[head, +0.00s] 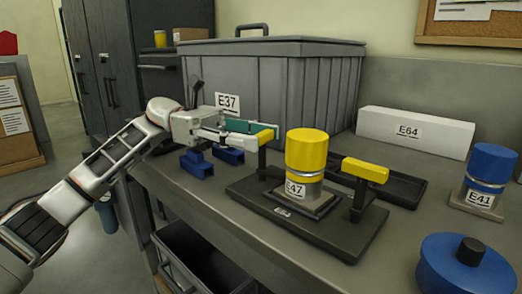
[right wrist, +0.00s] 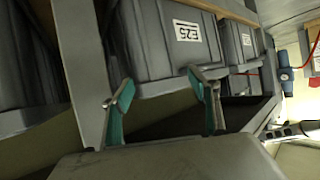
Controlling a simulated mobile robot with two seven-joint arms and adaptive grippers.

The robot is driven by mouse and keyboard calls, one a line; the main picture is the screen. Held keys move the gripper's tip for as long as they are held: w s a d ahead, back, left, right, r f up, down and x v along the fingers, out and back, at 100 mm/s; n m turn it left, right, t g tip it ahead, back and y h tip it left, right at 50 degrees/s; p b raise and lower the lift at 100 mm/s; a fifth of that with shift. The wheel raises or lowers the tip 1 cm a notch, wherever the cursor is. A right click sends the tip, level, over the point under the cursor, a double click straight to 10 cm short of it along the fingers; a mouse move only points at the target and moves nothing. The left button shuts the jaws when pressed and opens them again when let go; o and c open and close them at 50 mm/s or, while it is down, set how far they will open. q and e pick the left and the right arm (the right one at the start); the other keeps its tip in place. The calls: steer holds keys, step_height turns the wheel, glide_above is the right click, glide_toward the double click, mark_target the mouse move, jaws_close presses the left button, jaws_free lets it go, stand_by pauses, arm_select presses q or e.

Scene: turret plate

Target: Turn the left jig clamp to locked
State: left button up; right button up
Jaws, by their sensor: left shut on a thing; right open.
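The jig is a dark plate (head: 352,240) on the bench, with a post on each side of a yellow-topped cylinder (head: 306,152) labelled E47. The left jig clamp (head: 266,134) is a yellow bar on top of the left post, partly hidden by gripper fingers. My left gripper (head: 250,130), with teal fingers, is shut on it. The right clamp (head: 365,170) is a yellow bar on the right post, with nothing holding it. My right gripper (right wrist: 165,105) is open and empty in the right wrist view; it is out of the head view.
A big grey bin (head: 285,85) labelled E37 stands behind the jig. A white box (head: 415,132), a black tray (head: 405,188), and blue-topped E41 (head: 492,165) stand nearby. Blue blocks (head: 197,165) lie left of the jig. Grey bins labelled E25 (right wrist: 170,40) face my right gripper.

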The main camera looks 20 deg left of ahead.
arm_select(q)
steer(key=shift+w+f+g+b, duration=0.15)
steer(key=shift+f+g+b, duration=0.2)
steer(key=shift+b, duration=0.1)
steer(key=shift+r+m+g, duration=0.25)
steer(key=shift+r+m, duration=0.1)
steer(key=shift+m, duration=0.05)
arm_select(e)
steer(key=shift+w+a+r+m+y, duration=0.1)
steer(key=shift+a+r+m+y, duration=0.2)
steer(key=shift+a+m, duration=0.35)
steer(key=shift+a, duration=0.15)
arm_select(q)
steer(key=o, duration=1.1)
steer(key=shift+d, duration=0.1)
arm_select(e)
steer(key=shift+t, duration=0.3)
arm_select(q)
steer(key=shift+r, duration=0.1)
arm_select(e)
steer(key=shift+f, duration=0.1)
arm_select(q)
step_height(320, 180, up, 10)
